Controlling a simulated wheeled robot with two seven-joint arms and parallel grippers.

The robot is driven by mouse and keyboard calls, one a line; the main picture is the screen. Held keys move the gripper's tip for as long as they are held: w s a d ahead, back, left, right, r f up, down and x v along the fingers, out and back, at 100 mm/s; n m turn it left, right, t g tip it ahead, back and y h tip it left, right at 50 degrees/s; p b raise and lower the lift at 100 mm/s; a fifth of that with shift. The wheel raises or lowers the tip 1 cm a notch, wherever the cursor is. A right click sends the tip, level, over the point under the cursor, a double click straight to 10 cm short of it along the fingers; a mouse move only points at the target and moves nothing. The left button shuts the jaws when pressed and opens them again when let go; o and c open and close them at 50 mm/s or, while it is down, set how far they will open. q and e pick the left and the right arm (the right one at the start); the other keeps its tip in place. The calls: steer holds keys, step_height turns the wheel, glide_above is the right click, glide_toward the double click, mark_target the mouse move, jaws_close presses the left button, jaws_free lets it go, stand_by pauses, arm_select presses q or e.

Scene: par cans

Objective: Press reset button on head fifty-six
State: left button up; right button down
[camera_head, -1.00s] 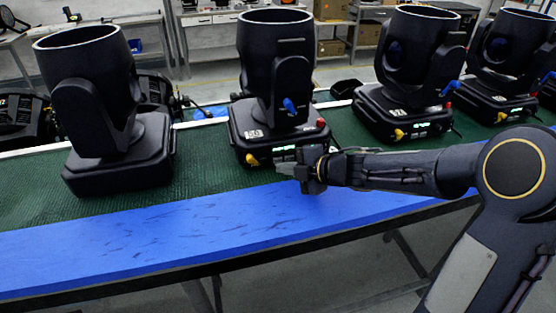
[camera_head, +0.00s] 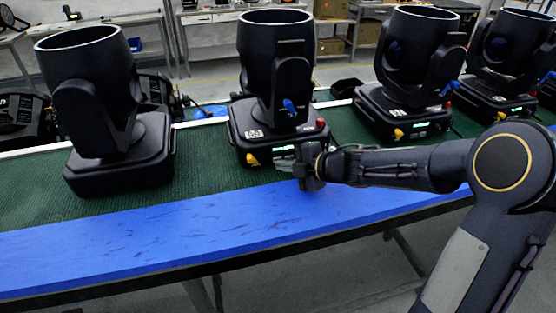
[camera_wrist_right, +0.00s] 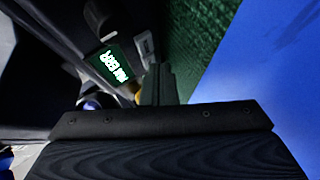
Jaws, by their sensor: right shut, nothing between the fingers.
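A black moving head (camera_head: 275,60) stands upright on the green mat, second from the left in the head view. Its base front carries a white number label (camera_head: 254,135), too small to read surely, and a lit green display (camera_head: 285,148). The right wrist view shows that display (camera_wrist_right: 117,65) close up, with bright letters. My right gripper (camera_head: 287,167) is shut and empty, its tips at the lower front of this base. In the wrist view the closed fingers (camera_wrist_right: 159,86) lie beside the panel. Contact and the reset button cannot be made out. My left gripper is out of view.
A yellow plug (camera_head: 252,160) and a red knob (camera_head: 320,122) flank the base front. Another head (camera_head: 90,90) stands left, and two more stand right (camera_head: 408,70), (camera_head: 505,60). The blue strip (camera_head: 160,235) along the table's front is clear.

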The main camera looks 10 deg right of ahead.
mark_target(292, 193)
stand_by(0.5)
steer(key=shift+s, duration=0.7)
steer(key=shift+s+d+b, duration=0.15)
steer(key=shift+s+b, duration=0.2)
steer(key=shift+s, duration=2.2)
